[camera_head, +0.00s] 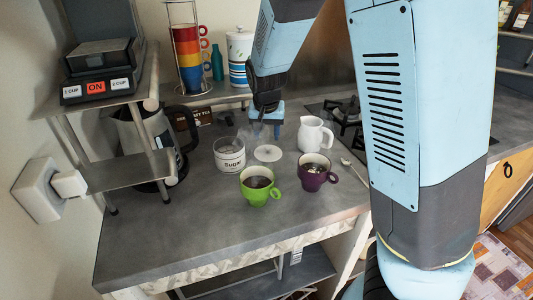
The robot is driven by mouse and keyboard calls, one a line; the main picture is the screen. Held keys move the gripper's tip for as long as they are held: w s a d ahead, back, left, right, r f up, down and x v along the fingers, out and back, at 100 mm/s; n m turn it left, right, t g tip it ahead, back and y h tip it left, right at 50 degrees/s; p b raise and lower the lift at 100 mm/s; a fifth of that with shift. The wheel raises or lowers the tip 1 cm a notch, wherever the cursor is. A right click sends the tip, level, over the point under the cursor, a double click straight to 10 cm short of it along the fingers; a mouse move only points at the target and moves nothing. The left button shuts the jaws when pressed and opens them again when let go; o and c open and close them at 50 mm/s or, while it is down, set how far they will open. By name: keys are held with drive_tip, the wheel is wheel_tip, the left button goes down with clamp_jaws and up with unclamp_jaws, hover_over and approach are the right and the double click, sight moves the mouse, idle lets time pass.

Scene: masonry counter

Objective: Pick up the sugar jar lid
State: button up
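The sugar jar lid (268,153) is a small white disc lying on the grey counter, just right of the sugar jar. The sugar jar (230,158) is clear glass with a "Sugar" label and looks open at the top. My gripper (267,132) points down behind and above the lid in this view, apart from it. Two blue fingertips show with a gap between them, and nothing shows in the gap.
A green mug (257,191) and a purple mug (314,181) stand in front of the lid. A white pitcher (311,134) is to the right, with a spoon (354,167) beyond the purple mug. A kettle (140,135) stands left. The front-left counter (160,235) is clear.

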sight(268, 147)
drive_tip(key=f, duration=0.3)
drive_tip(key=shift+d+f, duration=0.25)
drive_tip(key=shift+f, duration=0.1)
drive_tip(key=shift+x, duration=0.85)
drive_tip(key=shift+a, duration=0.1)
drive_tip(key=shift+c, duration=0.2)
clamp_jaws()
